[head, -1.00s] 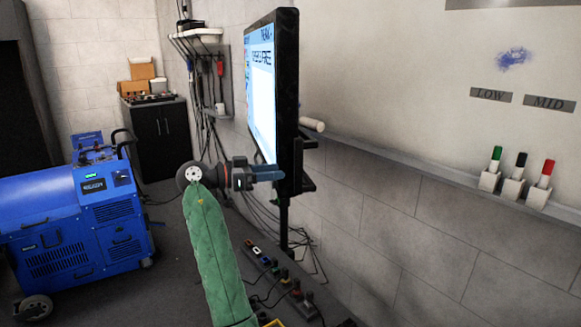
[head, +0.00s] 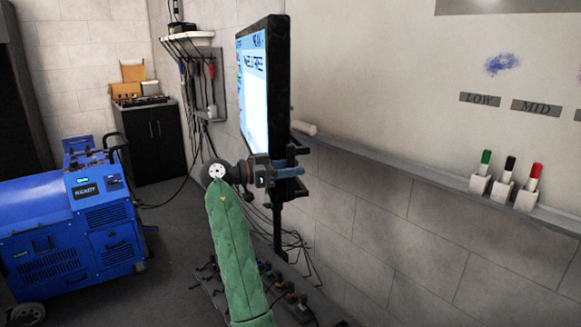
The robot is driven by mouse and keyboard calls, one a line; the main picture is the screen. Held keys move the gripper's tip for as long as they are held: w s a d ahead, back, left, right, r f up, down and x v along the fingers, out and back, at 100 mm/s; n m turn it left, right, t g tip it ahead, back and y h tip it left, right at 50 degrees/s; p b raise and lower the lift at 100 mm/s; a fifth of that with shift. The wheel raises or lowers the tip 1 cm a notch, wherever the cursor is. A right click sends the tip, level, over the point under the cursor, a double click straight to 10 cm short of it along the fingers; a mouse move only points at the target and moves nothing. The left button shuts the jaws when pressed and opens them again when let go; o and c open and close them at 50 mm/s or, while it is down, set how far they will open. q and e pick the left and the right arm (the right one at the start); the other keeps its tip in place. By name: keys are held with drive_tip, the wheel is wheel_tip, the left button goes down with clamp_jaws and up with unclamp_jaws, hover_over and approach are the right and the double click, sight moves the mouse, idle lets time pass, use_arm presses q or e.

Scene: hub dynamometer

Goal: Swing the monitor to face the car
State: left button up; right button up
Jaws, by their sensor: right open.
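The monitor (head: 254,95) stands on a dark post (head: 278,232) near the right wall. Its lit screen, with text on it, faces left and is seen at a steep angle; its black edge is towards me. My right gripper (head: 292,171), on the green-sleeved arm, is open at the monitor's lower near edge. My left gripper is not in view. No car is in view.
A blue wheeled machine (head: 75,225) with a READY display stands at left. A black cabinet (head: 150,140) is behind it. Cables (head: 295,240) and a strip of connectors lie by the post. A ledge with marker holders (head: 502,190) runs along the right wall.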

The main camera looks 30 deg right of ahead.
clamp_jaws()
drive_tip(key=shift+s+d, duration=0.1)
drive_tip(key=shift+d, duration=0.1)
use_arm(q)
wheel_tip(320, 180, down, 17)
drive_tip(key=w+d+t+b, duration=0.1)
drive_tip(key=b, duration=0.3)
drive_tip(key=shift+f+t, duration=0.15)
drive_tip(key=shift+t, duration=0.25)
use_arm(e)
drive_tip(key=s+d+n+t, duration=0.1)
drive_tip(key=s+d+t, duration=0.1)
drive_tip(key=d, duration=0.6)
drive_tip(key=s+d+n+t, duration=0.2)
drive_tip(key=d, duration=0.6)
drive_tip(key=shift+d+t+h, duration=0.3)
drive_tip(key=shift+h, duration=0.1)
drive_tip(key=shift+s+r, duration=0.1)
unclamp_jaws()
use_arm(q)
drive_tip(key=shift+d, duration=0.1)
